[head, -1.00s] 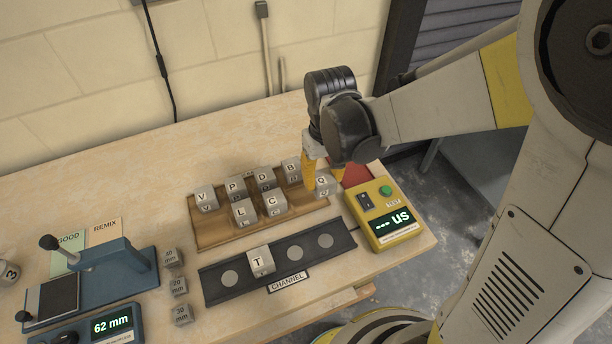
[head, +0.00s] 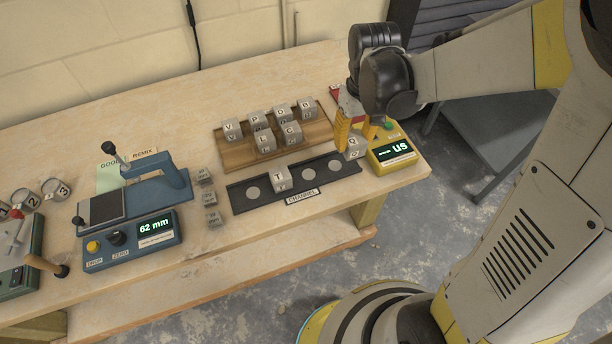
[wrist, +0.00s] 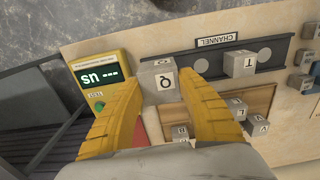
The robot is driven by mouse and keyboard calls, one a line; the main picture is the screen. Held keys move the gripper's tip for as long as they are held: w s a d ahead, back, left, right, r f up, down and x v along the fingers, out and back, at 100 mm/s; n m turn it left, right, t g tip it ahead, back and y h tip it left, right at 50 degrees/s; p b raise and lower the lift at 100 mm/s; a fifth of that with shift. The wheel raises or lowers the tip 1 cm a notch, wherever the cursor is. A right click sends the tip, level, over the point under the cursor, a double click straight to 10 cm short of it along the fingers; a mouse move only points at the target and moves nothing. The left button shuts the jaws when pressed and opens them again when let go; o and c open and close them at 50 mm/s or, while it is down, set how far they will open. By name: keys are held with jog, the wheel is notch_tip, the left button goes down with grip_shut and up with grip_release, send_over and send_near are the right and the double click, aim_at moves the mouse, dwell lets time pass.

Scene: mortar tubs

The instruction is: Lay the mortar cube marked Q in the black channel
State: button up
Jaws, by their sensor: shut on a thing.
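The mortar cube marked Q (head: 354,147) is grey, and my gripper (head: 346,138) is shut on it. In the head view it is near the right end of the black channel (head: 240,204), beside the yellow meter. The wrist view shows the Q cube (wrist: 161,82) between the yellow fingertips (wrist: 162,90), its letter facing the camera. Whether the cube is clear of the bench is hard to tell. A cube marked T (head: 279,178) sits in the channel, with round pale spots showing on either side of it.
A wooden tray (head: 236,157) behind the channel holds several lettered cubes. The yellow meter (head: 393,154) stands close to the right of Q. A blue measuring device (head: 165,190), its 62 mm display (head: 153,227) and small grey blocks (head: 207,198) are at left.

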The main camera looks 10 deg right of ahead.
jog(key=a+f+b, duration=0.1)
jog(key=a+f, duration=0.1)
jog(key=a, duration=0.1)
jog(key=a+f+b, duration=0.1)
jog(key=a+f, duration=0.1)
jog(key=a, duration=0.2)
jog(key=w+a+f+b, duration=0.1)
jog(key=a+f, duration=0.1)
jog(key=a, duration=0.1)
jog(key=shift+a+f, duration=0.2)
jog(key=shift+f, duration=0.15)
jog(key=shift+f+b, duration=0.95)
jog(key=shift+f, duration=0.9)
jog(key=shift+f, duration=0.25)
jog(key=o, duration=1.3)
jog(key=shift+o, duration=0.2)
jog(key=shift+r, duration=0.1)
jog(key=shift+r, duration=0.1)
